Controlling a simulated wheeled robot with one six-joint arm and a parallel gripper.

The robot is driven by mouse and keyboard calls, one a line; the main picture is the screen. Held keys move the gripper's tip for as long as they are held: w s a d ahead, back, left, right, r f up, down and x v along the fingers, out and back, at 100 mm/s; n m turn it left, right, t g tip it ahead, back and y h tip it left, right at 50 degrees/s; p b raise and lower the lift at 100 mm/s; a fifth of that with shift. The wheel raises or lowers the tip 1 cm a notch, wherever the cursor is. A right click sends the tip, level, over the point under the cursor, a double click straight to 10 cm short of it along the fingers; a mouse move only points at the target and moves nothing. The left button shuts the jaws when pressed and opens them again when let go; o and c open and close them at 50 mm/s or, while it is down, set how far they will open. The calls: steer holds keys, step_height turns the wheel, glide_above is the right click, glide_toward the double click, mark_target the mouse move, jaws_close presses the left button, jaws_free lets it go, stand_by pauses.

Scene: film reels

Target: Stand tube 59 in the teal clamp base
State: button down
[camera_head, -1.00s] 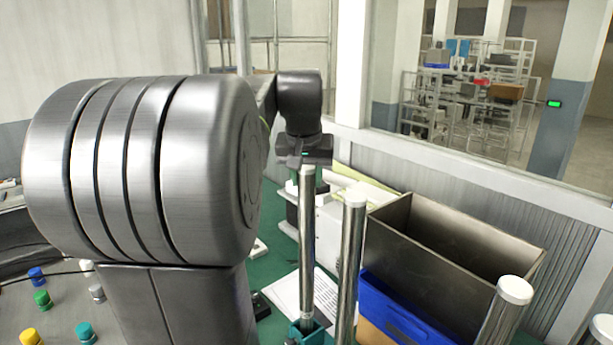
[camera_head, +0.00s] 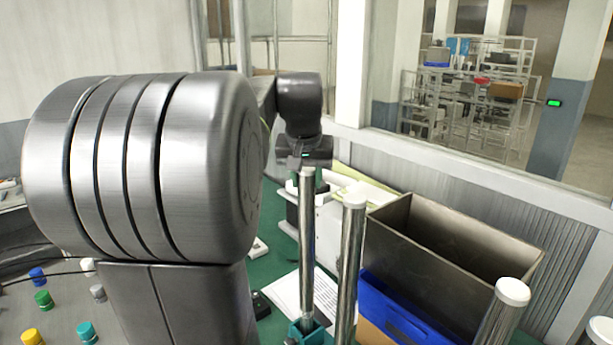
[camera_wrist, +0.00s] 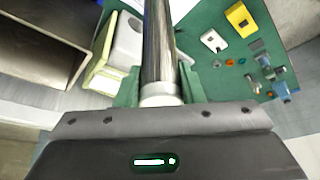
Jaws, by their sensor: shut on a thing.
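A shiny metal tube (camera_head: 306,245) with a white top end stands upright, or close to it, in the head view. Its lower end is at the teal clamp base (camera_head: 307,333) at the bottom edge; I cannot tell how deep it sits. My gripper (camera_head: 307,166) is shut on the tube near its top. In the wrist view the tube (camera_wrist: 158,55) runs away from between the jaws (camera_wrist: 160,98), its white collar close to them. No number on the tube is readable. The clamp base is partly cut off by the frame.
A second metal tube (camera_head: 349,260) stands just right of the held one. More white-capped tubes (camera_head: 512,292) stand at the lower right. A grey open bin (camera_head: 400,260) and a blue bin (camera_head: 405,318) are behind. A paper sheet (camera_head: 284,296) lies on the green table.

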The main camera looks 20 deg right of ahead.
steer(key=shift+f+b, duration=0.4)
steer(key=shift+f, duration=0.15)
stand_by(0.4)
steer(key=c, duration=1.2)
jaws_free()
steer(key=shift+c, duration=0.2)
steer(key=shift+f, duration=0.1)
steer(key=shift+p+v, duration=1.95)
steer(key=shift+v, duration=0.9)
glide_toward(306, 170)
steer(key=shift+p+x, duration=0.45)
steer(key=shift+x, duration=0.8)
steer(key=shift+f, duration=0.1)
